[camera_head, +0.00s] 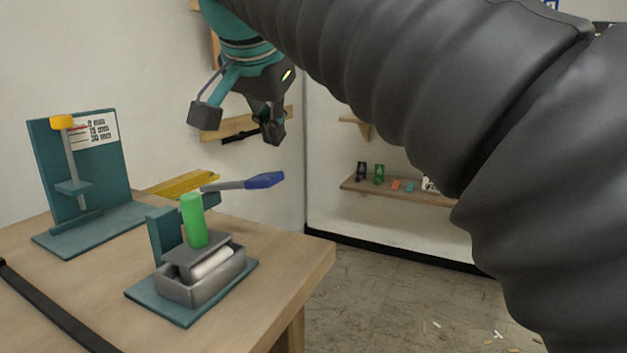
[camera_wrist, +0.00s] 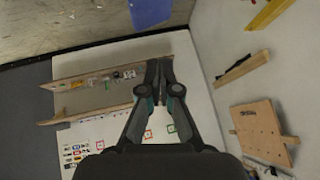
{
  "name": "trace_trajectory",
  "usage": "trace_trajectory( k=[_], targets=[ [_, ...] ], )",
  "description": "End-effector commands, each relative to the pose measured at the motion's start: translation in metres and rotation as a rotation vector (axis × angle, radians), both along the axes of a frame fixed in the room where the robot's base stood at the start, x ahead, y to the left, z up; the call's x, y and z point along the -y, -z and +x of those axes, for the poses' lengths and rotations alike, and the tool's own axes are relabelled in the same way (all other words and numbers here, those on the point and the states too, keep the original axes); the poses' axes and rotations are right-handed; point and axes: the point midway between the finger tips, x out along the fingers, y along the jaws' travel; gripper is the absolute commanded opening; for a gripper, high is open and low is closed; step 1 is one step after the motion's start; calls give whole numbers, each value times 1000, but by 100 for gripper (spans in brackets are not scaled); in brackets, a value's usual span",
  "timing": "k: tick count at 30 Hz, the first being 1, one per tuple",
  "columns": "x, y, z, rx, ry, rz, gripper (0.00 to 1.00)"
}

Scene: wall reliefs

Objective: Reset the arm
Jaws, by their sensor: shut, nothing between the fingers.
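My gripper (camera_head: 273,128) hangs in the air above and behind the workbench in the head view, held by my arm, which runs in from the upper right. The wrist view shows its two dark fingers (camera_wrist: 161,70) brought together at the tips with nothing between them. It touches nothing that I can see. My thick grey arm covers much of the right of the head view.
The wooden table (camera_head: 275,262) bears a grey box with a green handle (camera_head: 195,220), a teal stand (camera_head: 95,165) and a blue-handled tool (camera_head: 264,181). A wall shelf (camera_head: 400,192) holds small items. The floor (camera_head: 390,300) right of the table has small scraps.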

Motion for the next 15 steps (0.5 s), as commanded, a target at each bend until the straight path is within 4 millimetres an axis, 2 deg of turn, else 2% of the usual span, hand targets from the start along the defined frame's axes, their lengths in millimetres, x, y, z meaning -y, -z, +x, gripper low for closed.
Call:
trace_trajectory(
  k=[1,7,11,15],
  targets=[
    [20,11,0,-13,-13,-22,0],
    [85,64,-9,-65,-111,-94,0],
    [124,105,-24,-96,-169,-127,0],
    [163,154,-47,-125,-223,-151,0]
  ],
)
